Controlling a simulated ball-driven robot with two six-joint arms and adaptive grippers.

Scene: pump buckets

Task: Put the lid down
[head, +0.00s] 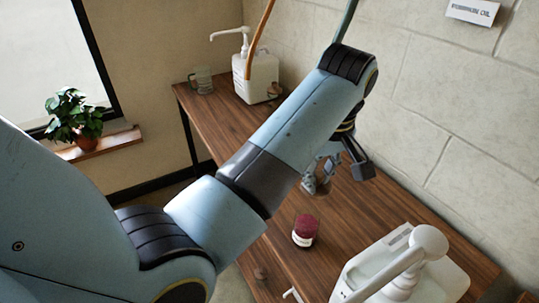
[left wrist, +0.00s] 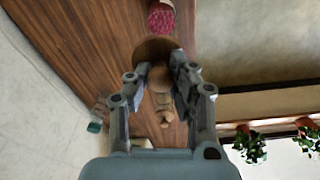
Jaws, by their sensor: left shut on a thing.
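My left gripper (head: 320,182) is above the wooden table, and its fingers are partly hidden behind my arm in the head view. In the left wrist view its two fingers (left wrist: 160,85) are closed around the knob of a round brown wooden lid (left wrist: 154,47). The lid's disc lies beyond the fingertips, partly covered by them. Whether it touches the table cannot be told. My right gripper is not in view.
A jar with a dark red top (head: 305,230) stands on the table (head: 360,215); its red top shows in the left wrist view (left wrist: 161,18). A white pump bucket (head: 405,270) is at lower right, another (head: 262,80) at the far end beside a glass mug (head: 201,80).

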